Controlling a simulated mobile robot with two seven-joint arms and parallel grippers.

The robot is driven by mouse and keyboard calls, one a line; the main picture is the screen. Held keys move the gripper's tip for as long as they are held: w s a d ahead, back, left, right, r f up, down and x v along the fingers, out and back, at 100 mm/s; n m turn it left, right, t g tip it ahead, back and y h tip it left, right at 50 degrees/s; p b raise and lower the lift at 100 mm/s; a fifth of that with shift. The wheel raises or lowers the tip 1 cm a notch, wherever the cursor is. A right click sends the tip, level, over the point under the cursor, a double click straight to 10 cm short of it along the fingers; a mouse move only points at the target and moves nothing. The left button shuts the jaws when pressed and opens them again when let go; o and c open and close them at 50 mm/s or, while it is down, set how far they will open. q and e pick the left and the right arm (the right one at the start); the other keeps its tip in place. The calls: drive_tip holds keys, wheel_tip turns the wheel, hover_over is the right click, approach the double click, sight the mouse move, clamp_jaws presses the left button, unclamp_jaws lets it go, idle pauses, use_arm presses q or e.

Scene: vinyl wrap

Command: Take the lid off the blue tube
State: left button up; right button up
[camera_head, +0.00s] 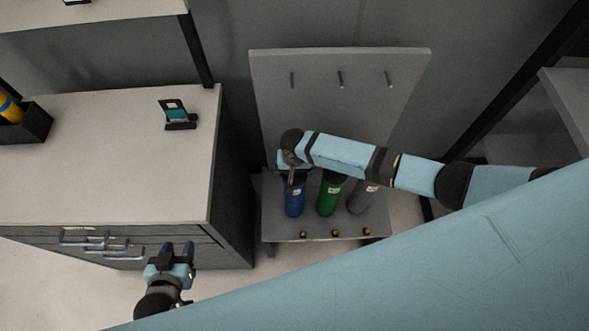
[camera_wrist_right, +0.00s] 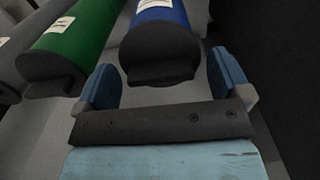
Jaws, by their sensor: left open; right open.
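The blue tube (camera_head: 295,203) stands at the left of a row of tubes on the grey rack; its top is hidden by my right gripper in the head view. In the right wrist view the blue tube (camera_wrist_right: 163,14) has a white label and a dark lid (camera_wrist_right: 160,53) on its end. My right gripper (camera_wrist_right: 161,66) is open, with a blue finger on either side of the lid; I cannot tell that either finger touches it. In the head view my right gripper (camera_head: 290,163) is over the tube's top. My left gripper (camera_head: 175,254) is open and empty in front of the drawer cabinet.
A green tube (camera_head: 328,199) and a grey tube (camera_head: 361,200) stand to the right of the blue one on the rack (camera_head: 276,228). A back panel with pegs (camera_head: 338,62) rises behind. The cabinet (camera_head: 110,160) is at the left, with a small stand (camera_head: 178,115) on top.

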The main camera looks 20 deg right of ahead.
drive_tip(key=shift+c, duration=0.3)
drive_tip(key=c, duration=0.5)
drive_tip(key=shift+c, duration=0.2)
drive_tip(key=shift+r+p, duration=1.55)
drive_tip(key=shift+p, duration=0.4)
